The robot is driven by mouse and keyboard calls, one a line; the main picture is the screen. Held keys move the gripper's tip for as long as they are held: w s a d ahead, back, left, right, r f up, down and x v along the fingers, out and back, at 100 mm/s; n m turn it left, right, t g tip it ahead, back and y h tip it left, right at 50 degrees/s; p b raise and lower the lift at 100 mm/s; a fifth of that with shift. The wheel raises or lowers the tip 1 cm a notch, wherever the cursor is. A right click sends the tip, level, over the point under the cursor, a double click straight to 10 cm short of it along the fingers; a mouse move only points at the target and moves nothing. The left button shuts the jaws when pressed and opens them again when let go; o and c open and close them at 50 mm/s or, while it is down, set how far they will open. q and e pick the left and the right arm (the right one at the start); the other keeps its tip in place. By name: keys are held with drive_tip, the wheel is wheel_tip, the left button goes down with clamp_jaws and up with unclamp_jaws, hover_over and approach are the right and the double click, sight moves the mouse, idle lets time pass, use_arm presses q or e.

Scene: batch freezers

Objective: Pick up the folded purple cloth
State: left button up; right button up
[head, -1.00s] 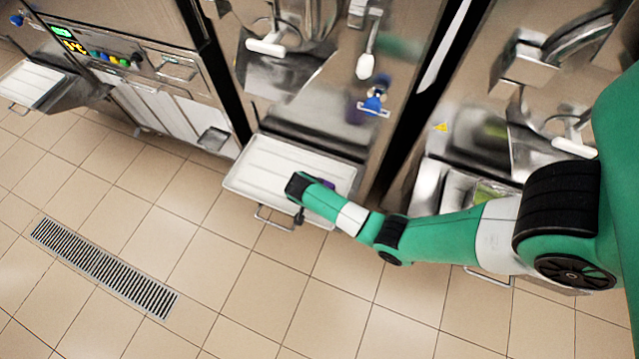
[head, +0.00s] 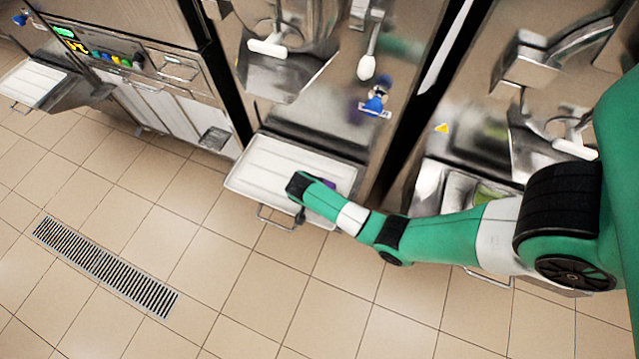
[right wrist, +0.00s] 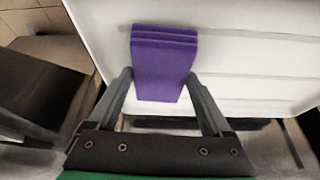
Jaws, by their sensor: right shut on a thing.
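The folded purple cloth (right wrist: 163,65) lies over the white tray, between the two fingers of my right gripper (right wrist: 162,90) in the right wrist view. The fingers are shut on its near part, and its folded layers show at the far end. In the head view only a small purple bit of the cloth (head: 330,184) shows beside my right arm, which hides the rest. The right gripper's fingers are hidden in the head view. Whether the cloth touches the tray, I cannot tell. My left gripper is not in view.
The white ribbed tray (head: 262,165) juts out from the middle freezer, with a metal handle (head: 276,220) at its front. Another tray (head: 33,82) stands at the far left. A freezer with a basin is at the right. The tiled floor with a drain grate (head: 105,267) is clear.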

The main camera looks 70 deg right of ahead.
wheel_tip(320, 180, up, 3)
drive_tip(key=shift+r+p, duration=0.1)
drive_tip(key=shift+p, duration=1.05)
drive_tip(key=s+a+r+p, duration=0.4)
drive_tip(key=s+r+p, duration=0.5)
drive_tip(key=s, duration=0.4)
drive_tip(key=shift+s+r+p, duration=0.15)
drive_tip(key=shift+s+p, duration=0.05)
drive_tip(key=shift+p, duration=0.2)
